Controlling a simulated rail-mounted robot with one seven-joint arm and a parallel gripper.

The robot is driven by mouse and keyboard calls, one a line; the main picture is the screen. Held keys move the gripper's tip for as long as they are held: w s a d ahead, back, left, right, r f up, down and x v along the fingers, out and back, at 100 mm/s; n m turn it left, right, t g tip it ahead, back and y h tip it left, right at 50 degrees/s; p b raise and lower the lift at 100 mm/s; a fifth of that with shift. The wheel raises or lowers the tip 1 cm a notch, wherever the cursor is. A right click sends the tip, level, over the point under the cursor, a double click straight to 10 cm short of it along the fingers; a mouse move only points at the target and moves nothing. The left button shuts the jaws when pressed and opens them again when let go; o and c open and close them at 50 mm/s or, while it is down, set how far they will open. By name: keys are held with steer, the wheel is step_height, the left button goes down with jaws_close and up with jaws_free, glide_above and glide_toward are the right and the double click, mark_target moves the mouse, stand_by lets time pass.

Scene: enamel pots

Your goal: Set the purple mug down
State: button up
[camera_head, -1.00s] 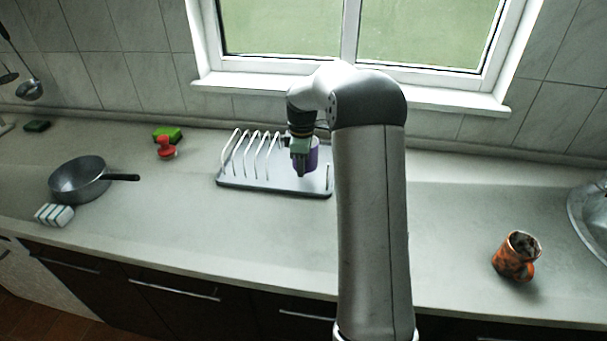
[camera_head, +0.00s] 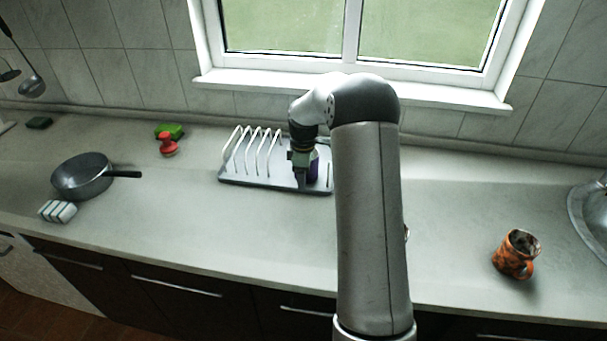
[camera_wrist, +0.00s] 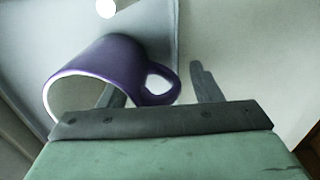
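The purple mug (camera_head: 313,169) is at the right end of the dish rack's grey tray, partly hidden behind my gripper (camera_head: 301,182). In the wrist view, the purple mug (camera_wrist: 115,62) shows its white-edged mouth toward the lower left and its handle toward the right. The mug's base appears to be on the tray, but contact is hidden.
The dish rack (camera_head: 240,180) has several white wire loops just left of my gripper. An orange mug (camera_head: 514,256) stands right. The front counter is clear.

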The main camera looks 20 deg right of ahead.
step_height(320, 180, up, 12)
steer(key=shift+f+b, duration=0.2)
steer(key=shift+b, duration=0.3)
steer(key=s+a+r+m, duration=0.2)
steer(key=s+a, duration=0.4)
steer(key=s, duration=0.2)
steer(key=s+a+r+m, duration=0.2)
steer(key=s+a+m, duration=0.1)
steer(key=s+a, duration=0.3)
steer(key=s+a+f+m, duration=0.2)
steer(key=s+m, duration=0.1)
steer(key=s, duration=0.7)
steer(key=s+a+f+m, duration=0.2)
steer(key=s+f+m, duration=0.1)
steer(key=s, duration=0.7)
steer(key=shift+s+a+f, duration=0.25)
steer(key=shift+s+a, duration=0.05)
steer(key=shift+a, duration=0.05)
steer(key=shift+c, duration=0.2)
